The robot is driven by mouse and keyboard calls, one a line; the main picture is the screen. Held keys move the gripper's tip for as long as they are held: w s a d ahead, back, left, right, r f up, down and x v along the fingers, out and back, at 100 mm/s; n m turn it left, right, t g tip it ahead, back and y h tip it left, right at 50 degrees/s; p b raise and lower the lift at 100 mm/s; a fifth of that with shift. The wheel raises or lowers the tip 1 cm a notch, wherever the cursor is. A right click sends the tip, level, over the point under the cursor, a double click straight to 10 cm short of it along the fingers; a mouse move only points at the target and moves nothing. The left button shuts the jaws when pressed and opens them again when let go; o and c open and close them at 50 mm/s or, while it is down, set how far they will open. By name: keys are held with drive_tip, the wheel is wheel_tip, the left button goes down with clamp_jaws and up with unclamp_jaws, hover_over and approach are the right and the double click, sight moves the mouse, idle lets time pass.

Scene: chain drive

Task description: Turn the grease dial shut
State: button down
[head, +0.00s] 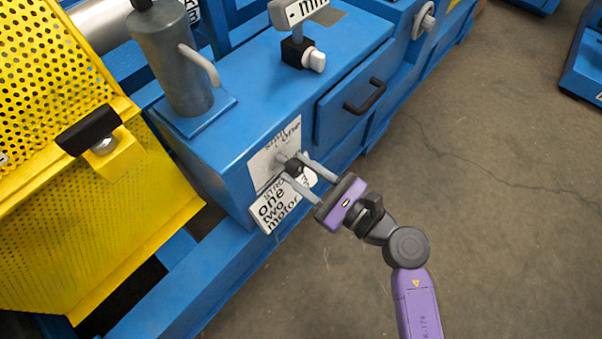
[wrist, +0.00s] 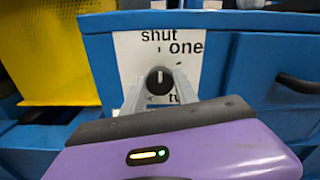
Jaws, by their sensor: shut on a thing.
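The grease dial is a small black round knob (wrist: 160,80) with a white pointer mark, on a white label plate (wrist: 140,50) in the wrist view. The plate reads "shut" above the knob and "one" to its upper right. The pointer looks roughly upright; its exact setting is hard to tell. In the head view the knob (head: 294,167) sits on the front end of the blue machine. My gripper (head: 300,178) has its two grey fingers on either side of the knob, shut on it. In the wrist view the fingers (wrist: 160,88) partly hide the lower lettering.
A white sign (head: 283,203) with "one two motor" hangs just below the dial. A yellow perforated guard (head: 90,220) stands to the left. A drawer with a black handle (head: 365,97) is to the right.

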drive_tip(key=shift+f+n, duration=0.15)
drive_tip(key=shift+n, duration=0.25)
drive_tip(key=c, duration=0.9)
unclamp_jaws()
drive_tip(key=shift+c, duration=0.2)
drive_tip(key=shift+s+d, duration=0.1)
drive_tip(key=v, duration=0.7)
drive_tip(key=shift+s+d+p, duration=0.2)
drive_tip(key=shift+d+p, duration=0.05)
drive_tip(key=shift+p, duration=0.2)
